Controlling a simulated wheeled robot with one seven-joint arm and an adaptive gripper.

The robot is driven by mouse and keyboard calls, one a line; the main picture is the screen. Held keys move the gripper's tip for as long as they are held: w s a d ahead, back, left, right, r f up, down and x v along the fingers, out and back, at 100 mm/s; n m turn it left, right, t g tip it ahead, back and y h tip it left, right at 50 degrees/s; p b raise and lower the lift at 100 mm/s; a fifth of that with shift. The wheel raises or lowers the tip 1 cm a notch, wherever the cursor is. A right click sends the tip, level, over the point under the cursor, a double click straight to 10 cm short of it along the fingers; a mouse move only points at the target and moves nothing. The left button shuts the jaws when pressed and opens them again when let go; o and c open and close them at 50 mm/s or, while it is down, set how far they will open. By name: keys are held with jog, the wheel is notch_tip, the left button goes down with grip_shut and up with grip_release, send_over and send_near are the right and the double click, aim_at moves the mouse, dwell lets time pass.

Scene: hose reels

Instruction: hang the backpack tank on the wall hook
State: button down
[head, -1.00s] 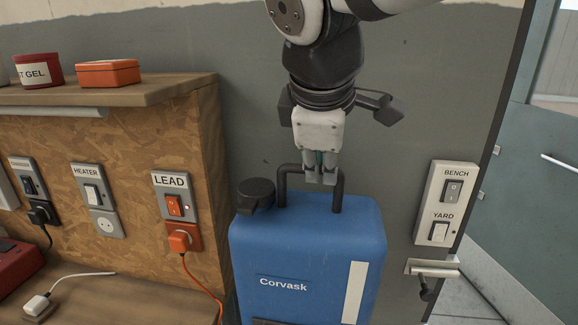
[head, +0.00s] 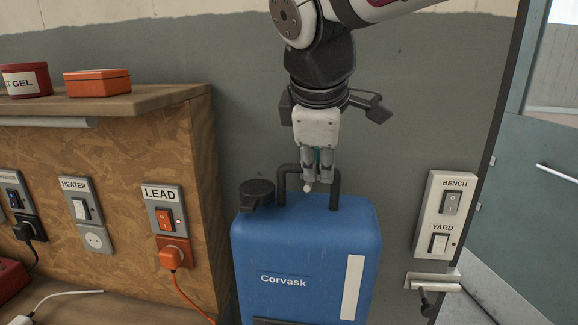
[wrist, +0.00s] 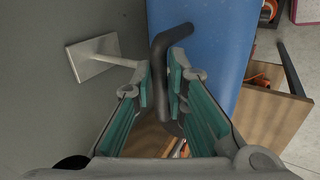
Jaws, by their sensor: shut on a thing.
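The blue backpack tank (head: 300,250), labelled Corvask, hangs upright under my gripper (head: 317,180), close to the grey wall. It has a black cap at its top left and a dark loop handle (head: 335,188) on top. My gripper is shut on the handle, as the wrist view also shows (wrist: 161,85). In the wrist view the wall hook (wrist: 93,57) is a pale square plate with a bar reaching from the wall towards the handle. The bar's tip is hidden behind a finger, so I cannot tell whether it is under or inside the loop.
A wooden bench unit (head: 150,97) with tins, switches and an orange plug (head: 173,254) stands at the left, near the tank. A switch panel (head: 446,215) and a metal bracket (head: 432,281) are on the wall to the right. Bare wall lies between tank and panel.

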jog(key=shift+w+d+r, duration=0.1)
jog(key=shift+w+d, duration=0.05)
jog(key=shift+w, duration=0.7)
jog(key=shift+w+f+b, duration=0.15)
jog(key=shift+f+b, duration=0.5)
jog(key=shift+f, duration=0.6)
jog(key=c, duration=1.5)
grip_release()
